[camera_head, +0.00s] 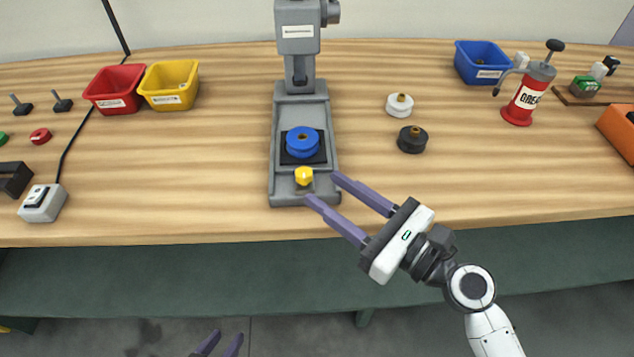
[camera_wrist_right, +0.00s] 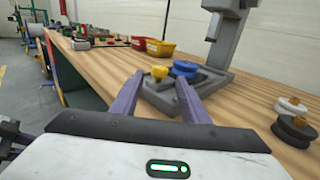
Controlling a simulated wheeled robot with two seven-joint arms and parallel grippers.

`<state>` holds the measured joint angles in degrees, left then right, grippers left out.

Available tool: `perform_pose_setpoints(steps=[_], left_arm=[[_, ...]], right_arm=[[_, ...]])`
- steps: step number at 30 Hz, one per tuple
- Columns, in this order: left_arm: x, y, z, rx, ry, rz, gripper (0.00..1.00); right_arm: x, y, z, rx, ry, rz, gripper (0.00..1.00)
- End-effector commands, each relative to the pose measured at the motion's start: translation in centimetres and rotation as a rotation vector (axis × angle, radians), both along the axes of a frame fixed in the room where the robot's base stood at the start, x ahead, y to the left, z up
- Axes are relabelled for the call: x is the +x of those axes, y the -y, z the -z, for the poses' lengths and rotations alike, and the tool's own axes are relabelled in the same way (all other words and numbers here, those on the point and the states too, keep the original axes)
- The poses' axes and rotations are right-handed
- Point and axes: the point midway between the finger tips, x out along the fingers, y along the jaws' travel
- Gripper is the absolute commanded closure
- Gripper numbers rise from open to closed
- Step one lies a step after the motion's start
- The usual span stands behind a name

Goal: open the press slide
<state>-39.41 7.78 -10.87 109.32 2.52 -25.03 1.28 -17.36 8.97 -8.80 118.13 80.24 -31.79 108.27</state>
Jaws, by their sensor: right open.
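The grey press (camera_head: 297,62) stands on the wooden bench. Its base holds a slide (camera_head: 284,158), a dark plate with a blue round part (camera_head: 303,140) on it and a yellow knob (camera_head: 304,175) at the front. My right gripper (camera_head: 322,187) is open and empty, its fingers pointing at the knob from the front right. In the right wrist view the yellow knob (camera_wrist_right: 159,72) and blue part (camera_wrist_right: 185,69) show between and beyond the open fingers (camera_wrist_right: 158,88); contact cannot be told. Only the fingertips of my left gripper (camera_head: 222,338) show, apart, below the bench edge.
A white-topped part (camera_head: 400,105) and a black part (camera_head: 412,139) sit right of the press. A red bin (camera_head: 116,90), a yellow bin (camera_head: 169,86), a blue bin (camera_head: 482,63) and a red grease can (camera_head: 529,93) stand further off.

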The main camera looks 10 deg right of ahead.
Motion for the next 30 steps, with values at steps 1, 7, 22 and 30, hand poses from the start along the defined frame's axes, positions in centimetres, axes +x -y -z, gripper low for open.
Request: perform_pose_setpoints(steps=[1,7,22,30], left_arm=[[0.0,0.0,0.4,0.0,0.0,0.0,0.69],[0.0,0.0,1.2,-0.001,0.001,0.001,0.69],[0.1,0.1,1.3,-0.001,0.003,0.0,0.69],[0.1,0.1,1.3,-0.001,0.003,0.0,0.69]], right_arm=[[-0.9,0.7,0.4,-0.004,-0.002,-0.002,0.59],[-3.2,2.9,0.3,-0.002,-0.001,-0.001,0.59],[-4.1,3.7,-0.1,-0.001,0.002,-0.001,0.59],[-4.3,3.4,0.2,-0.041,0.022,-0.014,0.59]])
